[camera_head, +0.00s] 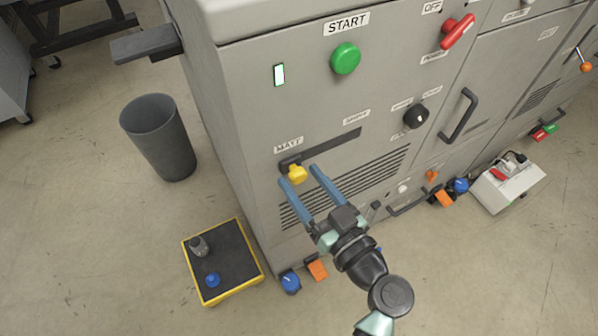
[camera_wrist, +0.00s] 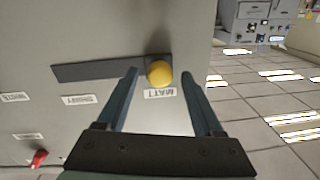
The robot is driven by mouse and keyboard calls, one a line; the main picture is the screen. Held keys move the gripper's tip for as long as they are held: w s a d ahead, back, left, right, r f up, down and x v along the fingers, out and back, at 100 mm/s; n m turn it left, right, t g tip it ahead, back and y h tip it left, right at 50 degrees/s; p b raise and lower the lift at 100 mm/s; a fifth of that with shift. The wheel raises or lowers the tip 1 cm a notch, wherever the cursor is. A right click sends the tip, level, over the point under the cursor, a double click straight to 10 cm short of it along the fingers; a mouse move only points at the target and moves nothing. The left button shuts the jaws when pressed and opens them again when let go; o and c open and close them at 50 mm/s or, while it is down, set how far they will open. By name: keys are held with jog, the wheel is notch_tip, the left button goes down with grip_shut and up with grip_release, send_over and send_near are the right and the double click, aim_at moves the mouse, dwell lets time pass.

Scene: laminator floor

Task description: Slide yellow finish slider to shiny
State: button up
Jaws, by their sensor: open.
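The yellow finish slider (camera_head: 297,174) sits at the MATT end of its dark slot (camera_head: 335,146) on the grey machine's front. The SHINY label (camera_head: 356,117) is above the slot's other end. In the wrist view the yellow knob (camera_wrist: 160,73) shows between the fingertips, with the MATT label (camera_wrist: 160,93) just below it. My gripper (camera_head: 303,173) is open, its two blue fingers reaching toward the panel on either side of the knob. I cannot tell whether a finger touches the knob. In the wrist view my gripper (camera_wrist: 160,72) has clear gaps beside the knob.
A green START button (camera_head: 345,58) and a black rotary knob (camera_head: 416,115) are on the panel above and right of the slot. A red lever (camera_head: 457,31) is at the upper right. A bin (camera_head: 158,137) and a yellow-edged platform (camera_head: 223,262) stand on the floor at left.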

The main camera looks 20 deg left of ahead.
jog(key=shift+x, duration=1.05)
grip_shut()
